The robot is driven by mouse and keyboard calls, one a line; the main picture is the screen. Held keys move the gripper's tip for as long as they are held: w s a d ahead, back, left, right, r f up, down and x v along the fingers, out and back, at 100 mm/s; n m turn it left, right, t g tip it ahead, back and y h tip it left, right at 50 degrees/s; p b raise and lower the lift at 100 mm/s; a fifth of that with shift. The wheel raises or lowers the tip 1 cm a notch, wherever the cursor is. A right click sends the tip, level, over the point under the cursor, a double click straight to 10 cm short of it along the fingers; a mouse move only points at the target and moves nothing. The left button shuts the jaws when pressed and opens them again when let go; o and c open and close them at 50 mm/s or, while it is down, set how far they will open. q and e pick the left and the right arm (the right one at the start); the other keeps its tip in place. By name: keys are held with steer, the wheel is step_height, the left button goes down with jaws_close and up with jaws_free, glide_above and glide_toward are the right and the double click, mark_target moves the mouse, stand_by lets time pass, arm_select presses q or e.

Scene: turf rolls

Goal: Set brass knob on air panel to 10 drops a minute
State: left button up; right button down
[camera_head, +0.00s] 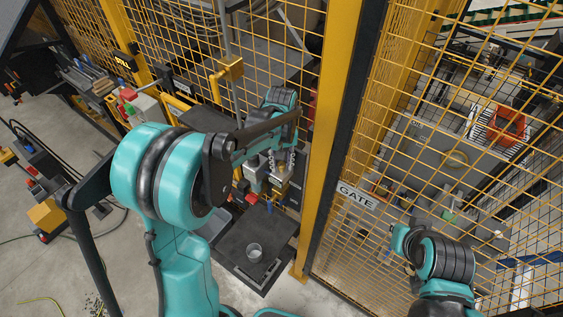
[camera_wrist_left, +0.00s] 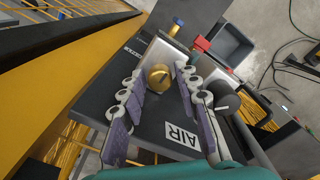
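The brass knob (camera_wrist_left: 159,77) sits on a silver block (camera_wrist_left: 150,50) on the dark air panel (camera_wrist_left: 150,125), which carries a white AIR label (camera_wrist_left: 184,136). My left gripper (camera_wrist_left: 162,72) is open, its two fingers apart on either side of the knob; gaps show, and I cannot tell whether either finger touches it. In the head view my left gripper (camera_head: 281,168) points down at the panel beside the yellow post, and its fingers partly hide the fittings. No drop scale is readable. My right arm shows at the lower right, but its gripper cannot be made out.
A blue-topped brass fitting (camera_wrist_left: 177,25) and a red fitting (camera_wrist_left: 202,44) stand near the knob. A yellow post (camera_head: 330,130) and mesh fence with a GATE sign (camera_head: 357,197) stand close on the right. A clear cup (camera_head: 254,251) stands on a dark plate below.

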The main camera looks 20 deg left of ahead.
arm_select(q)
jaws_close()
steer(key=shift+m, duration=0.3)
steer(key=m+b, duration=0.2)
steer(key=m, duration=0.1)
steer(key=shift+f+b, duration=0.1)
steer(key=shift+b, duration=0.2)
steer(key=m+b, duration=0.2)
steer(key=m, duration=0.4)
steer(key=m+b, duration=0.2)
steer(key=m, duration=0.4)
steer(key=m+b, duration=0.1)
steer(key=m, duration=0.5)
steer(key=shift+m, duration=0.3)
